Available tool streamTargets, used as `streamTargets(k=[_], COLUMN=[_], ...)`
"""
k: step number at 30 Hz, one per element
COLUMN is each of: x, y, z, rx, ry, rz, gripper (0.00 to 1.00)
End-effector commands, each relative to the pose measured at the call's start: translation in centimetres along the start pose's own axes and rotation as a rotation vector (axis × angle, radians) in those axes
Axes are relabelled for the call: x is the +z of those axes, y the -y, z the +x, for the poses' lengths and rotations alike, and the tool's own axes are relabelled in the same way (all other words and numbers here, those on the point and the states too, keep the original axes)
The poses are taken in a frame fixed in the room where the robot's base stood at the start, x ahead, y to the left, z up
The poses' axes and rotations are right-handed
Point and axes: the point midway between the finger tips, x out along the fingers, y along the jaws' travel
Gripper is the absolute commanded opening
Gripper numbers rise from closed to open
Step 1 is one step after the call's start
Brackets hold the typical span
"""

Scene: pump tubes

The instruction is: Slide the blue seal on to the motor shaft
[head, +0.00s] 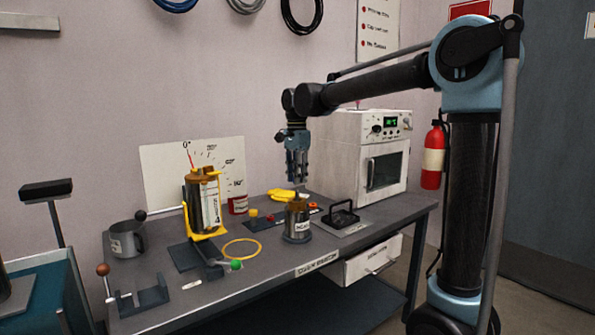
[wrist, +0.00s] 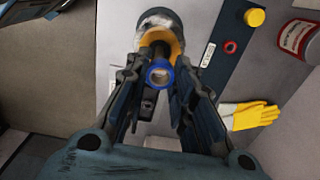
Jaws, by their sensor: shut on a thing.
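The blue seal (wrist: 160,74) is a small ring between the fingertips of my gripper (wrist: 158,82) in the wrist view. The fingers are shut on it and its hole faces the camera. The motor (head: 297,220) is a silver labelled cylinder with a bronze top, upright on the bench. A thin shaft (head: 296,190) seems to rise from it. My gripper (head: 297,178) points straight down just above it in the head view, where the seal is too small to make out. The motor's bronze top (wrist: 158,36) shows beyond the seal in the wrist view. I cannot tell whether the shaft is inside the ring.
A dark strip holds a yellow cap (wrist: 255,17) and a red ring (wrist: 230,47). Yellow gloves (head: 283,195) lie behind the motor. A black-handled fixture (head: 343,215) and white oven (head: 335,160) stand to the right. A yellow-framed cylinder (head: 203,203) and yellow ring (head: 242,257) are left.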

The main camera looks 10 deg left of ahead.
Motion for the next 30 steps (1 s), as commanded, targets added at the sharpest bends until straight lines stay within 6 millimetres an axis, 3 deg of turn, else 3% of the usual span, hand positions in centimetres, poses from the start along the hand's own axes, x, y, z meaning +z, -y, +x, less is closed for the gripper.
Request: streamTargets(k=[9, 30], x=[-0.08, 0.00], y=[-0.05, -0.12], z=[1.21, 1.26], rx=[0.000, -0.001], ry=[0.000, -0.001], rz=[0.001, 0.007], gripper=[0.01, 0.01])
